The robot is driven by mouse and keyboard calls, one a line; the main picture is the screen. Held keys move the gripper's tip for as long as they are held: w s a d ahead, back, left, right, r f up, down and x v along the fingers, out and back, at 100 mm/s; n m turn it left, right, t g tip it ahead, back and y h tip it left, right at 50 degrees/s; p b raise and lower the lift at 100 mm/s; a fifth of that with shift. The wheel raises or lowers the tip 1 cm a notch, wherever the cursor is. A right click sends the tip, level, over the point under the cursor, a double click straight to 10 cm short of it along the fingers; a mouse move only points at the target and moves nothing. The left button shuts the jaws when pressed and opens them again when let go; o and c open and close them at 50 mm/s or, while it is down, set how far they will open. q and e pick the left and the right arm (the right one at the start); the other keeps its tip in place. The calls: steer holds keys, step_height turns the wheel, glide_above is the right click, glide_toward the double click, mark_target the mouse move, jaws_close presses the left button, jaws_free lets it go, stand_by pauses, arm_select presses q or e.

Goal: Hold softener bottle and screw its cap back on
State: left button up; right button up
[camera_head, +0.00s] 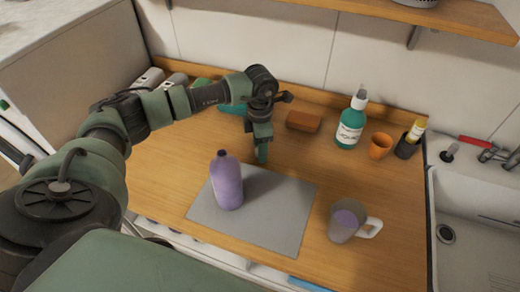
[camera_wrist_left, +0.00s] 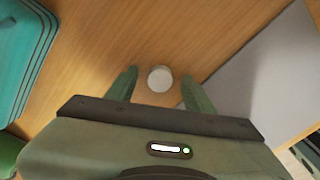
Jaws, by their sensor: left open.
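The purple softener bottle (camera_head: 227,182) stands upright on a grey mat (camera_head: 270,222), and no cap shows on its neck. A round white cap (camera_wrist_left: 160,78) lies on the wooden counter in the left wrist view, off the mat. My left gripper (camera_head: 262,153) points down over the counter behind the bottle. It is open, and its fingers (camera_wrist_left: 159,86) show on either side of the cap with gaps; I cannot tell its exact height. The cap is hidden in the head view. My right gripper is not in view.
A grey mug (camera_head: 344,224) with a white handle stands at the mat's right. A sponge-like brown block (camera_head: 303,121), a green pump bottle (camera_head: 351,122), an orange cup (camera_head: 380,146) and a dark holder (camera_head: 407,147) stand behind. The sink (camera_head: 480,215) is far right. Teal items (camera_wrist_left: 28,50) lie left.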

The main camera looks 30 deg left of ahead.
arm_select(q)
jaws_close()
step_height(320, 180, up, 20)
steer(key=b, duration=0.4)
stand_by(0.4)
